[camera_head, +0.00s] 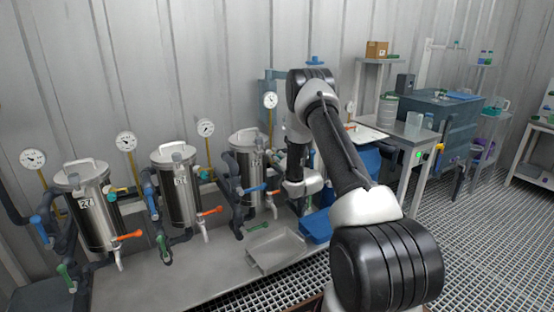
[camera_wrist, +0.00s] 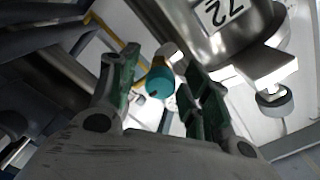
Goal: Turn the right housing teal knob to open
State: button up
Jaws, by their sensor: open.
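The right housing (camera_head: 245,168) is a steel vessel with a white lid handle, standing beside my arm in the head view. In the wrist view its shiny steel side (camera_wrist: 195,25) and black-on-white number label fill the upper right. The teal knob (camera_wrist: 159,84) shows between my fingers, with a tan collar behind it. My gripper (camera_wrist: 157,74) is open, with one green-padded finger on each side of the knob. I cannot tell whether either finger touches it. In the head view my arm hides the gripper and this knob.
Two similar steel housings (camera_head: 93,212) (camera_head: 176,186) stand to the left, with gauges, dark pipes and orange, blue and green handles. A grey tray (camera_head: 275,250) and a blue bin (camera_head: 316,227) lie below the right housing. A side table (camera_head: 400,135) stands behind my arm.

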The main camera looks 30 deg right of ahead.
jog(key=shift+w, duration=0.2)
grip_shut()
